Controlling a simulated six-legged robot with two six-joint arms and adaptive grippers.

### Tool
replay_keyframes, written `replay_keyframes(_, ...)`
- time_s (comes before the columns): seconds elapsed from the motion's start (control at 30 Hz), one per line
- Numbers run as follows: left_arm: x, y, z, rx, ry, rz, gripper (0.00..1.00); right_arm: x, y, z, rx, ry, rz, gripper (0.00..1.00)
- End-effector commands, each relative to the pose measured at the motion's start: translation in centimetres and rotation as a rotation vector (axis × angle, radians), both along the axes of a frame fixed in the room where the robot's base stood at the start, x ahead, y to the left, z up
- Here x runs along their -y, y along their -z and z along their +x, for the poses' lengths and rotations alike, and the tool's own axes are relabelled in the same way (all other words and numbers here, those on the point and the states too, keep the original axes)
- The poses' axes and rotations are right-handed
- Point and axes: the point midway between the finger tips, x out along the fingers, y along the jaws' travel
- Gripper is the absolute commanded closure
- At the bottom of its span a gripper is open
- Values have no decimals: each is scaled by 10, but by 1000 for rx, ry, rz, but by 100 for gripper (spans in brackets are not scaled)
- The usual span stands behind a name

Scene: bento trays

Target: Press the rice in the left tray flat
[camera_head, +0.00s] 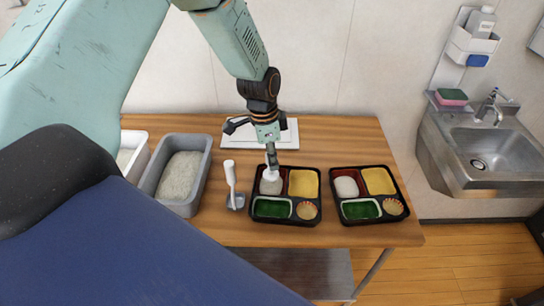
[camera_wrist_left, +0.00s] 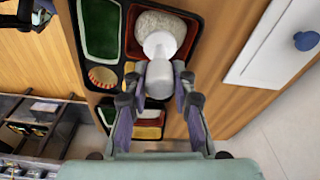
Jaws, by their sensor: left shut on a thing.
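The left tray (camera_head: 313,221) is black, with rice (camera_head: 271,187) in its red back-left compartment. The rice also shows in the wrist view (camera_wrist_left: 158,22) as a pale, grainy, rounded mound. My left gripper (camera_head: 271,151) is over this compartment, shut on the handle of a white press (camera_wrist_left: 160,78). The press has a round head that points at the rice and overlaps its near edge in the wrist view. I cannot tell whether it touches. The head partly hides the rice.
The right tray (camera_head: 375,221), also with a white mound, stands close to the right. A scoop (camera_head: 231,180) with a white handle lies left of the left tray. A grey bin (camera_head: 205,160) of rice stands farther left. A white board (camera_head: 290,136) lies behind.

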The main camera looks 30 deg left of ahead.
Motion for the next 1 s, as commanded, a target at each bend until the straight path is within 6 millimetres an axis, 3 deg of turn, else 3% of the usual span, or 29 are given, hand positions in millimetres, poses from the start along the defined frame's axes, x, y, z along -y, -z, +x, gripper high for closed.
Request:
replay_keyframes(0.63, 0, -47, 0, 1, 0, 0, 100, 0, -40, 0, 0, 0, 0, 57)
replay_keyframes(1.0, 0, -48, 0, 1, 0, -1, 100, 0, -40, 0, 0, 0, 0, 57)
